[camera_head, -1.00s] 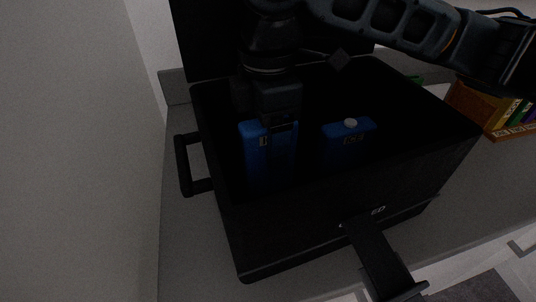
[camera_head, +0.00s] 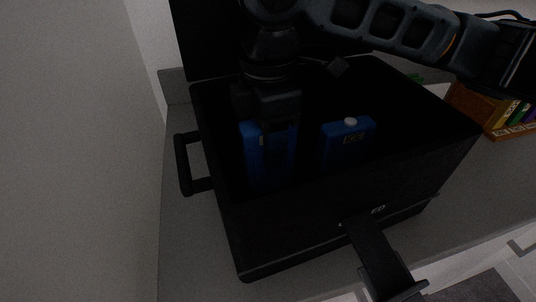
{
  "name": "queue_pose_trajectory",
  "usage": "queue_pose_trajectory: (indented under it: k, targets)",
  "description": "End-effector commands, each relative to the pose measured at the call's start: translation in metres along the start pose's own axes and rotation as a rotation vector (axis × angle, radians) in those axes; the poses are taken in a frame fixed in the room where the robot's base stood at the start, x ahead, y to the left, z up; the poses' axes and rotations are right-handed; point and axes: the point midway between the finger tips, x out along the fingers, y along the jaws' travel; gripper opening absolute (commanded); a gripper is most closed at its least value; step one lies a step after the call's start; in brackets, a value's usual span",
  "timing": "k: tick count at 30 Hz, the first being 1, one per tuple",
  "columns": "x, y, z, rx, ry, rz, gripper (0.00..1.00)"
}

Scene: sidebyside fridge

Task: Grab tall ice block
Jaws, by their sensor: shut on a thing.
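A tall blue ice block (camera_head: 257,160) stands upright inside a black open cooler (camera_head: 330,215), on its left side. My gripper (camera_head: 279,128) points down into the cooler and is shut on the top of this block. The fingers cover part of its upper face. A second blue ice block (camera_head: 346,143) with a white cap stands in the cooler to the right, apart from my gripper. The lower parts of both blocks are lost in the dark interior.
The cooler's raised lid (camera_head: 215,45) stands behind my arm. A side handle (camera_head: 184,165) sticks out at left, and a latch strap (camera_head: 378,255) hangs at the front. A wall is close on the left. A wooden box (camera_head: 482,108) with colourful items stands at right.

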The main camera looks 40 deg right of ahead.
Motion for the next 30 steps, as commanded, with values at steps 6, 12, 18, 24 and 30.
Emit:
queue_pose_trajectory:
  k: [6,12,18,24,30]
  targets:
    - [-0.001,0.0,0.0,0.0,0.0,0.0,0.0]
    - [-0.004,0.0,0.0,0.0,0.0,0.001,0.0]
    - [-0.023,0.001,0.0,-0.002,0.001,0.003,0.0]
    - [-0.053,-0.012,0.019,0.002,0.002,0.004,0.0]
    - [-0.077,-0.034,0.051,0.002,0.002,0.004,0.0]
